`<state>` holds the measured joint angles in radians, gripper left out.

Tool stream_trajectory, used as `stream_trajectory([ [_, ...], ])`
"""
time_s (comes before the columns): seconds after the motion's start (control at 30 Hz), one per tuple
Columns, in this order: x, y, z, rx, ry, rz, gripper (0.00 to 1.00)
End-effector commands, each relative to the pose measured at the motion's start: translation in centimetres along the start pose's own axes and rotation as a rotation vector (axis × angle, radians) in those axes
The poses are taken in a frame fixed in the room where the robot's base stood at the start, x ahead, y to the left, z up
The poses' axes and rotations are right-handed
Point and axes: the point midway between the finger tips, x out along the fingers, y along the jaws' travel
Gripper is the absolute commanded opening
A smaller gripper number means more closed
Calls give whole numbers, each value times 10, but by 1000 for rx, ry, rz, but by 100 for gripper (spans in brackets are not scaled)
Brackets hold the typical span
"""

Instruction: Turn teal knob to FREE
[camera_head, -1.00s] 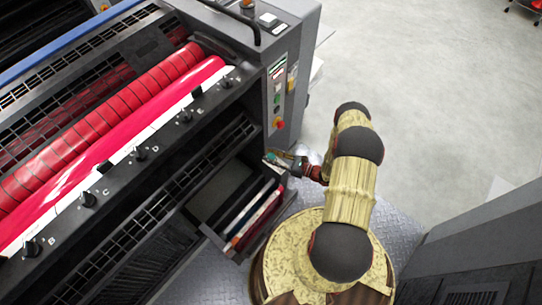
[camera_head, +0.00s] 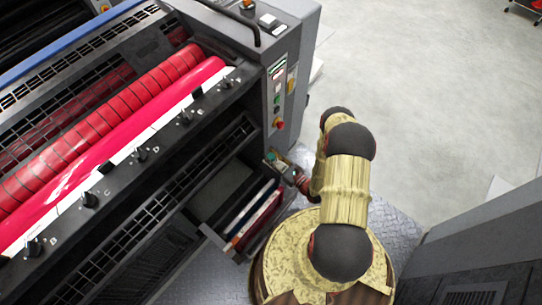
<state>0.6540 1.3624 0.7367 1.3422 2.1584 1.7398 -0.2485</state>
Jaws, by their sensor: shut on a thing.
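The teal knob (camera_head: 270,156) is a small patch of teal at the lower front end of the grey press side panel, just above the open drawer. My gripper (camera_head: 279,163) reaches it from the lower right and is shut on it. The fingers cover part of the knob, so its pointer direction cannot be told. The FREE marking is not readable at this size.
The press side panel (camera_head: 285,85) carries green and red-yellow buttons above the knob. An open drawer (camera_head: 212,236) holding several coloured items juts out below left. Black lettered knobs (camera_head: 140,154) line the ink unit.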

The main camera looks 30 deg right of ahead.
Motion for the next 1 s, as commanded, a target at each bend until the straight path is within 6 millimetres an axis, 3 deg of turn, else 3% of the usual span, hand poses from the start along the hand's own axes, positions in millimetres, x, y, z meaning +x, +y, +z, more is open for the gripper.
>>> stream_trajectory([
  [0.33, 0, 1, -1, 2, 1, -141, 2],
  [0.83, 0, 0, 0, 1, 0, -165, 2],
  [0.87, 0, 0, 0, 1, 0, -165, 27],
  [1.0, 0, 0, 0, 1, 0, -165, 35],
])
